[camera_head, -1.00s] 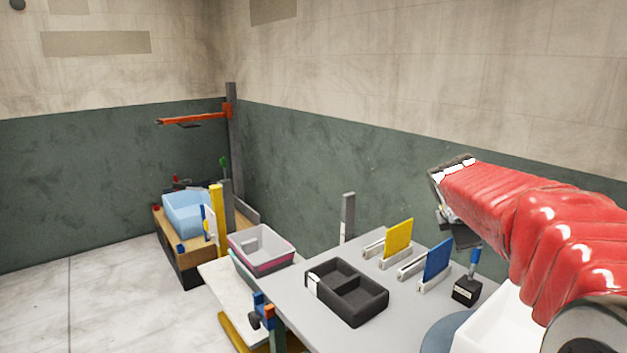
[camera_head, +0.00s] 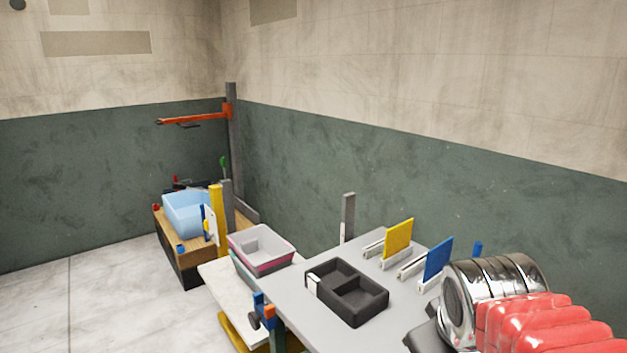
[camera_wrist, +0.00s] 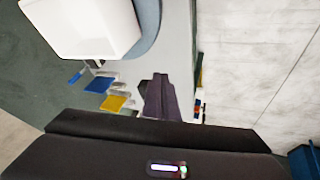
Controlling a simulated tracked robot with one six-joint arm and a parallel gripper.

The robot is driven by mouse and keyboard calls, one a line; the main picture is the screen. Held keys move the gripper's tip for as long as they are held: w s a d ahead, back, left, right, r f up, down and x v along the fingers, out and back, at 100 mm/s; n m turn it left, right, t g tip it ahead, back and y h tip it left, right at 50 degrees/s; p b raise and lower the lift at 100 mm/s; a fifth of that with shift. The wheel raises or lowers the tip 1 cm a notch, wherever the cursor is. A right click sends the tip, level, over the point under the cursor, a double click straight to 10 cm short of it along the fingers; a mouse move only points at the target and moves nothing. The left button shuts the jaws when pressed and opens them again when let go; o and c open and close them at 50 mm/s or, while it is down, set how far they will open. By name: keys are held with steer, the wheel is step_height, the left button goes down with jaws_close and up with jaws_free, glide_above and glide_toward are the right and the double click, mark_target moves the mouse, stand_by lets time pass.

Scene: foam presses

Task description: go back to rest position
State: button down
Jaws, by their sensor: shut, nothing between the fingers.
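My gripper (camera_wrist: 160,78) shows in the wrist view as dark fingers closed together in the middle, with nothing held. It points out over the grey table. In the head view my red-sleeved arm is folded low at the lower right. Only a dark part of the hand shows there at the bottom edge, and the fingertips are out of sight.
The grey table (camera_head: 290,305) holds a black two-compartment tray (camera_head: 346,292), a yellow panel (camera_head: 398,239) and a blue panel (camera_head: 438,260) in holders. A white bin (camera_wrist: 85,25) shows in the wrist view. Stacked tubs (camera_head: 262,246) stand left. Floor is clear at far left.

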steer(key=s+a+f+m+y, duration=0.1)
steer(key=s+a+f+m, duration=0.3)
steer(key=s, duration=0.3)
steer(key=shift+s+f, duration=0.3)
steer(key=shift+s, duration=0.1)
steer(key=shift+d, duration=0.1)
